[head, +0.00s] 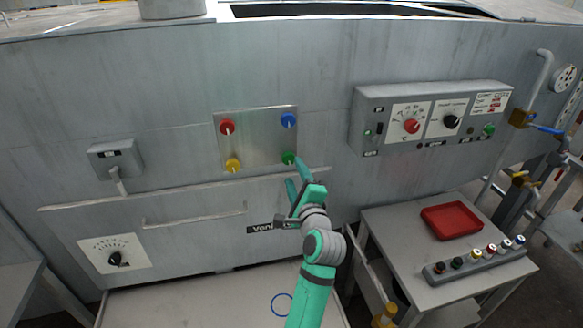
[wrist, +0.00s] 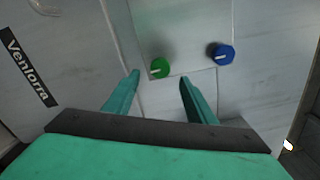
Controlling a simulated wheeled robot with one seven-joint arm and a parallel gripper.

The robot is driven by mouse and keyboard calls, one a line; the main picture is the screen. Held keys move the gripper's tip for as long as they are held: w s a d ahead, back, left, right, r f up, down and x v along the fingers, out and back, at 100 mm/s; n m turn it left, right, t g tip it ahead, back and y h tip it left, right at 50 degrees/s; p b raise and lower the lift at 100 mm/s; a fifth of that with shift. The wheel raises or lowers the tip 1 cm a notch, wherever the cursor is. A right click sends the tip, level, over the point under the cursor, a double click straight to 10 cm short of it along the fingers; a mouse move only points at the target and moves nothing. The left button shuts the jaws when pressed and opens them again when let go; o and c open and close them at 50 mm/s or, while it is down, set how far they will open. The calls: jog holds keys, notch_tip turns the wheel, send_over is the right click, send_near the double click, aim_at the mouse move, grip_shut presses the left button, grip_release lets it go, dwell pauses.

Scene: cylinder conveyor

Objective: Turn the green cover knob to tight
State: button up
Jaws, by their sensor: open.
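The green cover knob (head: 288,158) is at the lower right corner of a metal cover plate (head: 258,135) on the grey machine front. My gripper (head: 296,172) is just below it and in front of it. In the wrist view the green knob (wrist: 160,68) shows between and beyond the two open teal fingertips (wrist: 159,75), with a white pointer line on its face. The fingers appear apart from the knob. Nothing is held.
Red (head: 227,127), blue (head: 289,120) and yellow (head: 233,165) knobs sit at the plate's other corners. A handle rail (head: 130,192) runs below the plate. A control box (head: 432,118) is to the right. A side table (head: 480,270) holds a red tray (head: 452,221).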

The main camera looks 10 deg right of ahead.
jog(key=shift+s, duration=2.1)
jog(key=s+a+f+n+g+h, duration=0.1)
jog(key=s+a+f+n, duration=0.3)
jog(key=s+f, duration=0.7)
jog(key=s+a+f+n+g+h, duration=0.1)
jog(key=s+f+n, duration=0.6)
jog(key=s+f, duration=0.4)
jog(key=s+a+n, duration=0.3)
jog(key=s+a, duration=0.1)
jog(key=s, duration=0.5)
jog(key=s+a+f+n+y, duration=0.1)
jog(key=s+a+n, duration=0.3)
jog(key=s, duration=0.5)
jog(key=s+a+n+y, duration=0.1)
jog(key=s+a+n, duration=0.3)
jog(key=s, duration=0.5)
jog(key=shift+s+f+g, duration=0.2)
jog(key=shift+f+g, duration=0.1)
